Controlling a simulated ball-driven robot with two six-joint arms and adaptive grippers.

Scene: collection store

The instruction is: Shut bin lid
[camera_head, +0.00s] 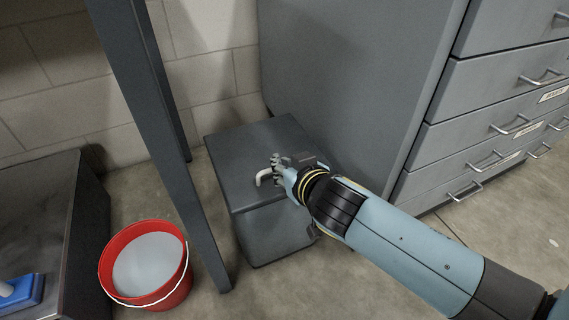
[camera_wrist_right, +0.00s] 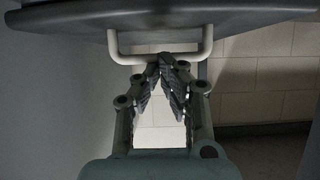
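The bin (camera_head: 275,236) is a dark grey box on the floor beside a tall cabinet. Its flat grey lid (camera_head: 236,150) lies across the top in the head view; I cannot tell whether a small gap is left under it. A pale U-shaped handle (camera_head: 263,180) is on the lid near its front. In the right wrist view the handle (camera_wrist_right: 209,42) sticks out from the lid (camera_wrist_right: 75,20). My right gripper (camera_head: 278,166) is at the handle. In the wrist view its fingertips (camera_wrist_right: 164,60) meet in front of the handle bar; contact is unclear. My left gripper is not in view.
A grey drawer cabinet (camera_head: 350,60) stands close at the bin's right. A dark upright post (camera_head: 165,130) rises at its left. A red bucket (camera_head: 180,290) and a low dark unit (camera_head: 85,230) with a blue object (camera_head: 22,292) are further left.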

